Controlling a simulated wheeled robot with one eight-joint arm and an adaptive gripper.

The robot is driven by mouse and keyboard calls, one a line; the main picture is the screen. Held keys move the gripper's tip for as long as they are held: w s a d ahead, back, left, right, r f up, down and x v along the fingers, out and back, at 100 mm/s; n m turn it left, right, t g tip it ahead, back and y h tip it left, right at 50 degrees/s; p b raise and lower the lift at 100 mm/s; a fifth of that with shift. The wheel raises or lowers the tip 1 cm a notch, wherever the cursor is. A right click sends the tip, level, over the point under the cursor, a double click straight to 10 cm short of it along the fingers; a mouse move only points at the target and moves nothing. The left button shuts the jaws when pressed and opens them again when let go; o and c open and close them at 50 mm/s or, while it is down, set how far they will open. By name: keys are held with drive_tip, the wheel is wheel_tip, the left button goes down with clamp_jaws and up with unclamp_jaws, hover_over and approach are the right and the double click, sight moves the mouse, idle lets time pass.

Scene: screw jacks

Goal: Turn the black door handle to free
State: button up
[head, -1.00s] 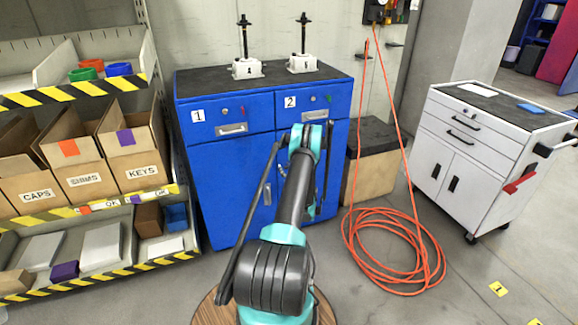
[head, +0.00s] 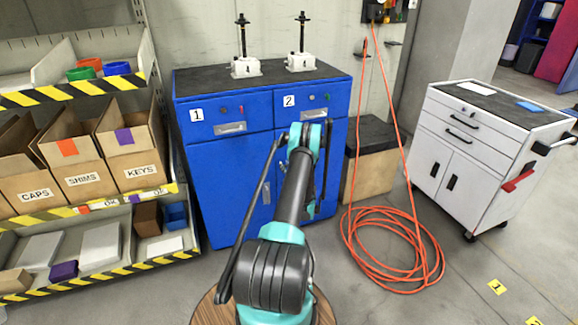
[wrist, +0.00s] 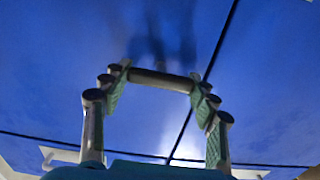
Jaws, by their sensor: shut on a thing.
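The blue cabinet (head: 225,175) has two drawers marked 1 and 2 above two doors. In the wrist view, a dark bar-shaped handle (wrist: 160,80) lies between the tips of my gripper (wrist: 159,79), close to the dark seam between the doors. It runs roughly parallel to the gap under the drawers. My gripper is shut on it, one finger at each end. In the head view, my arm hides this handle and most of the right door. A grey upright handle (head: 266,190) shows on the left door.
Two screw jacks (head: 245,67) (head: 300,61) stand on the cabinet top. A shelf of bins (head: 85,170) is close on the left. A wooden box (head: 368,165), a coiled orange hose (head: 395,250) and a white cart (head: 480,150) are on the right.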

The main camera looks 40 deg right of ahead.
drive_tip(key=o, duration=1.2)
wheel_tip(320, 180, up, 10)
drive_tip(key=shift+s, duration=0.1)
idle(0.3)
